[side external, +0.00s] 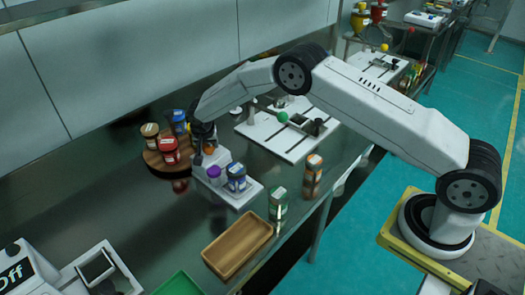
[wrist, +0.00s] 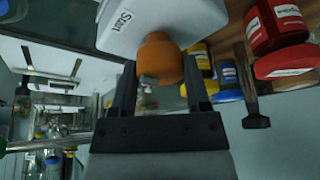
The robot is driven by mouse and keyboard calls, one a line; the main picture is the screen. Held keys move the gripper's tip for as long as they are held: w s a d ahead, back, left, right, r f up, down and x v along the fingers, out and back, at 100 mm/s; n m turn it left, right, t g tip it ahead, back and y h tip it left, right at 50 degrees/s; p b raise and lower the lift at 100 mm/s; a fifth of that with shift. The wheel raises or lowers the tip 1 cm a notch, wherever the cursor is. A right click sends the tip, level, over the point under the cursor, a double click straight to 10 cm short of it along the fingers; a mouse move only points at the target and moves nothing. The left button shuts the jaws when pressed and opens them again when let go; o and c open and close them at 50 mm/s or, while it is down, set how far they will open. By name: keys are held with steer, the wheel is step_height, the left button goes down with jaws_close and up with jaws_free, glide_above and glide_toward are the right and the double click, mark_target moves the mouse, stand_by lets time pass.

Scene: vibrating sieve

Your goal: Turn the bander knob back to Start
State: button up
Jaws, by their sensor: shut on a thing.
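The bander (side external: 243,194) is a white machine on the dark counter, with a purple part and a blue-labelled jar on it. Its orange knob (side external: 209,150) is partly hidden under my gripper (side external: 204,136) in the side view. In the wrist view the orange knob (wrist: 160,60) sits between the two dark fingers of my gripper (wrist: 160,82), which is shut on it. The white housing (wrist: 150,22) behind the knob bears the word "Start", seen tilted, up and left of the knob. Any pointer mark on the knob cannot be made out.
A round wooden stand (side external: 154,160) with several jars is close left of the bander. A brown tray (side external: 238,247), a green-labelled jar (side external: 278,204) and an orange-capped jar (side external: 313,175) stand to the front right. A machine marked "Off" (side external: 22,268) is at bottom left.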

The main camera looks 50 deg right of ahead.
stand_by(0.4)
steer(key=o, duration=1.3)
steer(key=shift+r, duration=0.1)
steer(key=shift+v, duration=3.85)
